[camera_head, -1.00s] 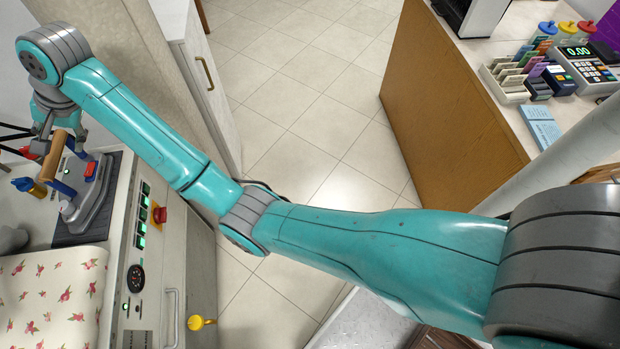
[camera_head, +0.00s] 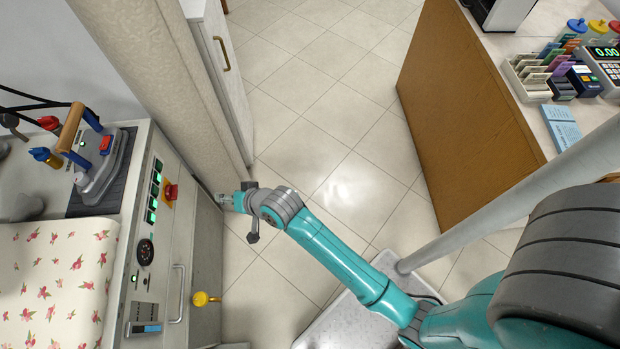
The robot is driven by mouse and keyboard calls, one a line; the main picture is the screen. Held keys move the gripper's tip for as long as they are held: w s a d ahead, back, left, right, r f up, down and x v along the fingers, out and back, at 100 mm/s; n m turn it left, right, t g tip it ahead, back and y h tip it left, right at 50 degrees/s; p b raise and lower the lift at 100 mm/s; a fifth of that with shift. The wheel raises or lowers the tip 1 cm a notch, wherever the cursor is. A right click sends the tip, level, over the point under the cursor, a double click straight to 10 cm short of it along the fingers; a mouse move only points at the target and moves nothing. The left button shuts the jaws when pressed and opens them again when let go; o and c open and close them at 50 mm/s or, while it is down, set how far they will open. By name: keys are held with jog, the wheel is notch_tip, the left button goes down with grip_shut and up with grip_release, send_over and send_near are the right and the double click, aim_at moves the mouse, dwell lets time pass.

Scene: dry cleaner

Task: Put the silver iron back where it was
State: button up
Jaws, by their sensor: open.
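The silver iron (camera_head: 103,168) has a wooden handle and a red part on top. It sits on the dark rest pad (camera_head: 128,165) at the back right of the ironing station, apart from my gripper. My gripper (camera_head: 228,202) is at the station's right side, beyond the control panel, over the floor. It is open and holds nothing visible. Its fingertips are small and partly hard to make out.
The ironing station (camera_head: 160,245) has a floral padded board (camera_head: 55,270), a red stop button (camera_head: 171,191) and a yellow knob (camera_head: 203,299). A wooden counter (camera_head: 470,120) with a card terminal stands at the right.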

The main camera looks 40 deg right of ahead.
jog(key=s+d+r+n+t+h, duration=0.1)
jog(key=s+d, duration=0.2)
jog(key=s, duration=0.8)
jog(key=s+d+n+t+h, duration=0.15)
jog(key=s+d, duration=0.25)
jog(key=s, duration=0.6)
jog(key=s+d+r+n+t, duration=0.2)
jog(key=s+r+n, duration=0.1)
jog(key=s+r, duration=1.1)
jog(key=shift+s+d+r+h, duration=0.2)
jog(key=shift+s+r+h, duration=0.15)
jog(key=shift+s, duration=0.75)
jog(key=shift+t, duration=0.25)
